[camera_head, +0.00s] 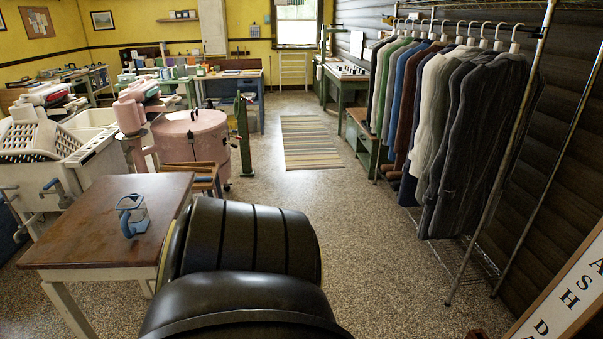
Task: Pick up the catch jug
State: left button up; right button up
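Neither of my grippers is in view. A large black arm part of mine fills the lower middle, just right of the table, and hides part of the table's right side.
A pink washer (192,140) and a white tub unit (88,160) stand behind the table. A clothes rack with hanging garments (455,120) stands at the right. A lettered sign (570,300) is at the lower right. The speckled floor between is open, with a striped rug (310,142).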

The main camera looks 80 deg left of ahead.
aim_at(133, 212)
jog(key=u, duration=1.95)
jog(key=i, duration=0.15)
jog(key=u, duration=1.9)
